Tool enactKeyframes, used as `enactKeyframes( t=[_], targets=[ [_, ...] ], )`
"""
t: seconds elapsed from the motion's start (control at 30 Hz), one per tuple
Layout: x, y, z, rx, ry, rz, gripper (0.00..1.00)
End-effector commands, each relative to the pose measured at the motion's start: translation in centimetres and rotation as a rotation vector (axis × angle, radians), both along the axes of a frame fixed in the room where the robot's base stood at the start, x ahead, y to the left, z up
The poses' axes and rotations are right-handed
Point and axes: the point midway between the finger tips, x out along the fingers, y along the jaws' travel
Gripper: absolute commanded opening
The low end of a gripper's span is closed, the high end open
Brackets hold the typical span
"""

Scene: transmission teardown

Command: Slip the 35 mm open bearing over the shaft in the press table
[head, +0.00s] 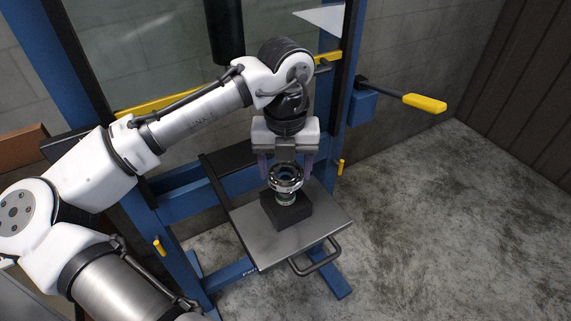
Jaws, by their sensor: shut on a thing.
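The open bearing (286,185) is a shiny metal ring in the head view, held level between the two fingers of my gripper (286,173). My gripper points down and is shut on the bearing. Below the bearing, the top of the shaft (286,201) shows as a short round metal part with a greenish band. It stands in a dark block (302,217) on the grey metal press table (262,247). The bearing is over the shaft in the picture; I cannot tell whether it is around the shaft or above it.
The blue press frame (188,206) surrounds the table at the back and left. A dark press ram (224,32) hangs above, behind my arm. A lever with a yellow handle (425,103) sticks out at the right. A bar handle (315,259) is on the table's front edge.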

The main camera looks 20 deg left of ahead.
Motion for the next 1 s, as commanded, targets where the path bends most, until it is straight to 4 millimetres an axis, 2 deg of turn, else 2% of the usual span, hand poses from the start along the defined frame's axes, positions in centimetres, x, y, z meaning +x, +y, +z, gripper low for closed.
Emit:
enactKeyframes(
  t=[1.0],
  targets=[
    [0.0, 0.0, -2.4, -0.001, 0.000, 0.000, 0.33]
  ],
)
